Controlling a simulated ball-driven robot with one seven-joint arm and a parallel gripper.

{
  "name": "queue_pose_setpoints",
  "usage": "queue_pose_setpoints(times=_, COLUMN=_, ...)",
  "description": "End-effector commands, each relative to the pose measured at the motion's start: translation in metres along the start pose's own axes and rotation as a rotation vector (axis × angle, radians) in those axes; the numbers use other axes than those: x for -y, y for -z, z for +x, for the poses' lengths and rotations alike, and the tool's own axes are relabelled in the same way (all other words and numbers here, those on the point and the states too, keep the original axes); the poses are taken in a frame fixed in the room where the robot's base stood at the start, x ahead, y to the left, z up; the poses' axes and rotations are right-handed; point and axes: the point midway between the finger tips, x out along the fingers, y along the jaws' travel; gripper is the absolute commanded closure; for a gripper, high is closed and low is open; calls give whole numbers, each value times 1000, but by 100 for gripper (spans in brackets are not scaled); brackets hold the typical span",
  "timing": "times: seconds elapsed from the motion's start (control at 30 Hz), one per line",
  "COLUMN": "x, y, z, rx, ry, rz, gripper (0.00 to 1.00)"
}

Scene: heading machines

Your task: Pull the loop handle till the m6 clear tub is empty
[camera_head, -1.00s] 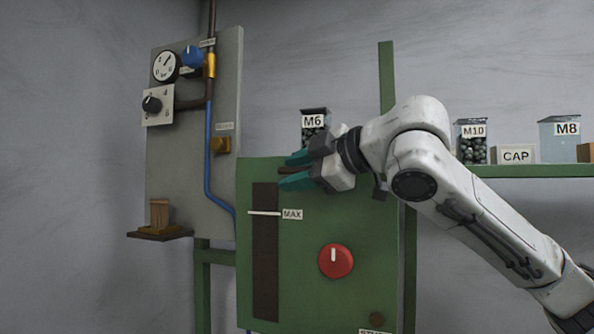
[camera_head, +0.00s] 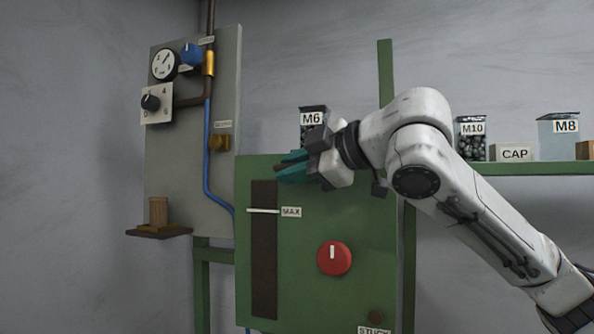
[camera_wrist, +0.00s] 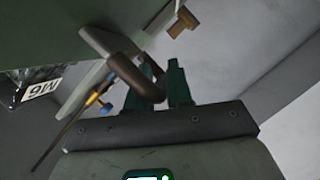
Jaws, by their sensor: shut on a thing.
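The M6 clear tub (camera_head: 313,133) stands behind the top of the green machine, with dark pieces visible inside; its lower part is hidden by my gripper. It also shows at the left edge of the wrist view (camera_wrist: 14,92), label turned over. My gripper (camera_head: 287,166) is at the upper front of the machine, its teal fingers shut on the dark loop handle. In the wrist view the brown loop handle (camera_wrist: 131,72) runs from the green surface down between my fingertips (camera_wrist: 163,85).
The green machine front (camera_head: 375,225) carries a MAX slot (camera_head: 264,260) and a red knob (camera_head: 334,258). An M10 tub (camera_head: 472,145), a CAP box (camera_head: 514,153) and an M8 tub (camera_head: 558,142) stand on the right shelf. A grey gauge panel (camera_head: 188,185) is at left.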

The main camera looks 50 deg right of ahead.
Motion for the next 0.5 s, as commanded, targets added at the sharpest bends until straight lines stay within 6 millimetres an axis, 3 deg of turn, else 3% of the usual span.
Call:
queue_pose_setpoints(times=0.03, x=13, y=10, z=-1, rx=-10, ry=10, rz=-7, gripper=100)
queue_pose_setpoints(times=0.2, x=29, y=33, z=-12, rx=-10, ry=9, rz=-7, gripper=100)
queue_pose_setpoints(times=0.5, x=33, y=39, z=-15, rx=-7, ry=11, rz=-5, gripper=100)
